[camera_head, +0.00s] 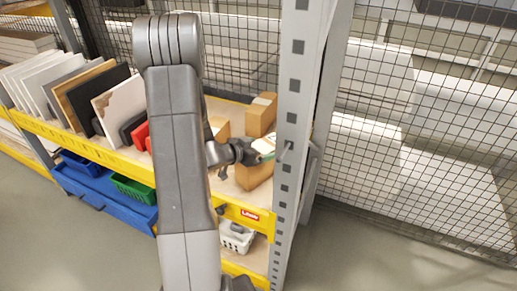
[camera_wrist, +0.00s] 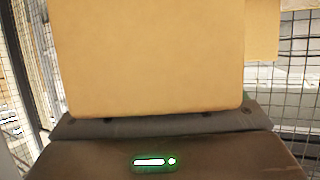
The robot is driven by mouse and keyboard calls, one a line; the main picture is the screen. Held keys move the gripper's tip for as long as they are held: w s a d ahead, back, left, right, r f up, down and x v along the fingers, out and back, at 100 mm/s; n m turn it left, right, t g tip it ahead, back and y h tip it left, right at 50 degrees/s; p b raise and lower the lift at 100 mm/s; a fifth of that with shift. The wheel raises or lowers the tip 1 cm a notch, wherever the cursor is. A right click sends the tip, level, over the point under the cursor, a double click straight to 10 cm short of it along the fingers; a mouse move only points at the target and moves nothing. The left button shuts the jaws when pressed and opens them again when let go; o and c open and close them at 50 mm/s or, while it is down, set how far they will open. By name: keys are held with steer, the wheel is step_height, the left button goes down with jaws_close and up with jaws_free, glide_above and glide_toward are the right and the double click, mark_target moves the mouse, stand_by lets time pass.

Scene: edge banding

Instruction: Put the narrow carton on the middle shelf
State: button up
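Several brown cartons are on the shelf board beside the grey upright in the head view. A tall, narrow-looking carton (camera_head: 261,116) stands at the back, a smaller one (camera_head: 219,128) is to its left, and another (camera_head: 254,175) is in front. I cannot tell for sure which is the narrow carton. My gripper (camera_head: 262,151) is at the front carton's upper part, by a white and green patch. In the wrist view a plain carton face (camera_wrist: 155,55) fills the upper middle, right up against my gripper (camera_wrist: 155,124). The fingertips are hidden, so their opening does not show.
The grey upright (camera_head: 292,120) stands close to the right of my gripper. Panels (camera_head: 60,88) and red and black items fill the board's left part. Blue bins (camera_head: 110,195), a green bin (camera_head: 133,190) and a white basket (camera_head: 237,236) are below. Wire mesh is behind.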

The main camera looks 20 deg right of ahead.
steer(key=shift+r, duration=0.25)
steer(key=v, duration=1.2)
stand_by(0.8)
